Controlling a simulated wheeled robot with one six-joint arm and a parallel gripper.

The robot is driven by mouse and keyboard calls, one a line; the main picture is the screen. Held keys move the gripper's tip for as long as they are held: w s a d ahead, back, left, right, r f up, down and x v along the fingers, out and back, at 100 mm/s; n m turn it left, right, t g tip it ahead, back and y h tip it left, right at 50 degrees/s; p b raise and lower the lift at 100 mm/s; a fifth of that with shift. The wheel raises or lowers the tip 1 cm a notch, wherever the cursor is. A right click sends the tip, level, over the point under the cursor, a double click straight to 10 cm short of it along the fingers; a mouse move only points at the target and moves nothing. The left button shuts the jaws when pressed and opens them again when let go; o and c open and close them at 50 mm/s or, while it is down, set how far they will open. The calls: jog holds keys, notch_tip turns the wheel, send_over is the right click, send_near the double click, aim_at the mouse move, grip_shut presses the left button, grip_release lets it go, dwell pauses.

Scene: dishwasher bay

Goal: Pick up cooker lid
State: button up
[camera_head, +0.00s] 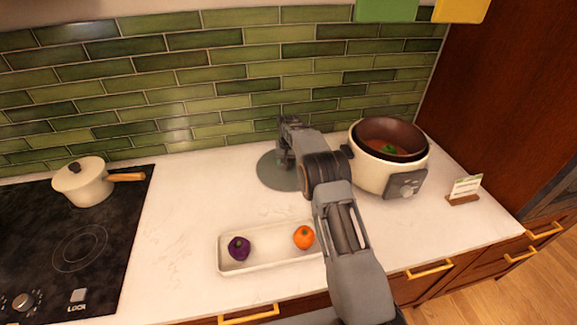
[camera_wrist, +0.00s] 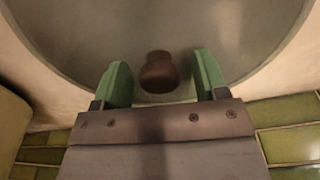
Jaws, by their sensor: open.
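The cooker lid (camera_head: 270,170) is a round grey disc lying on the white counter, left of the cooker; my arm covers part of it in the head view. In the wrist view the lid (camera_wrist: 225,30) fills most of the picture, with its dark brown knob (camera_wrist: 158,72) near the middle. My gripper (camera_wrist: 158,80) is open, its two green fingers on either side of the knob, with gaps visible on both sides. In the head view my gripper (camera_head: 287,160) is over the lid, its fingertips hidden.
The open cooker (camera_head: 376,177) stands right of the lid, beside my arm. A white tray (camera_head: 270,262) in front holds a purple vegetable (camera_head: 239,248) and an orange one (camera_head: 304,237). A pot (camera_head: 84,188) sits on the black stove at left. A small card stand (camera_head: 464,190) is at right.

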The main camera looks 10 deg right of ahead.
jog(key=shift+c, duration=0.2)
grip_shut()
jog(key=shift+r, duration=0.1)
jog(key=shift+r, duration=0.1)
